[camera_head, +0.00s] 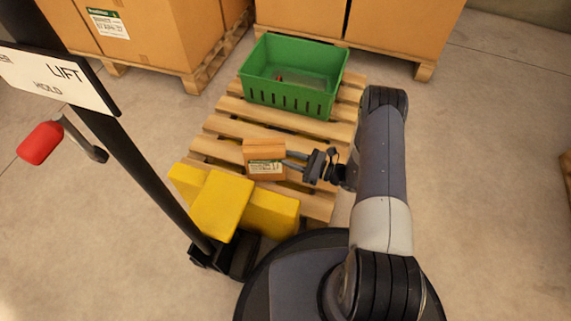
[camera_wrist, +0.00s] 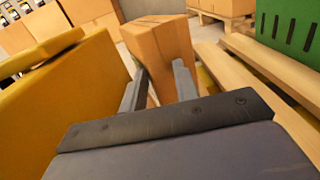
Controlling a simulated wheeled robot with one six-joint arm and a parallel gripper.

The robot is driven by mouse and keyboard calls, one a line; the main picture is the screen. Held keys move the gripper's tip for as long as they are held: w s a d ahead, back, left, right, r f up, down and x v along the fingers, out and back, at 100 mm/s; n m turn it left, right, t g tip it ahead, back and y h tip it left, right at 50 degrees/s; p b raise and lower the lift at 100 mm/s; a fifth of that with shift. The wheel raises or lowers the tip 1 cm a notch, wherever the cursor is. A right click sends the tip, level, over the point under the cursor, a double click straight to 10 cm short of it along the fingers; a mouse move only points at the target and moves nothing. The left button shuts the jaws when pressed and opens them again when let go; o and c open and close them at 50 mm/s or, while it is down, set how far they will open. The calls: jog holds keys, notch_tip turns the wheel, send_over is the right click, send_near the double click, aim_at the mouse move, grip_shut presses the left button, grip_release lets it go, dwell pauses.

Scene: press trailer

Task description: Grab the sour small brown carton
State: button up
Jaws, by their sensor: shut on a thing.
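A small brown carton (camera_head: 264,158) with a white and green label is at the near part of the wooden pallet, beside the yellow block. The label is too small to read. My gripper (camera_head: 294,160) reaches it from the right and is shut on it. In the wrist view the carton (camera_wrist: 160,50) stands tilted between the two fingers of my gripper (camera_wrist: 158,88). Whether the carton rests on the pallet or is lifted cannot be told.
A green crate (camera_head: 258,90) with a small red item inside stands at the pallet's far end. Yellow pallet jack parts (camera_head: 222,205) lie close on the near left. A lift post with a sign (camera_head: 55,78) and red handle (camera_head: 40,143) stands left. Large cartons (camera_head: 165,40) are behind.

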grip_shut()
dwell(0.3)
jog(key=o, duration=1.4)
grip_release()
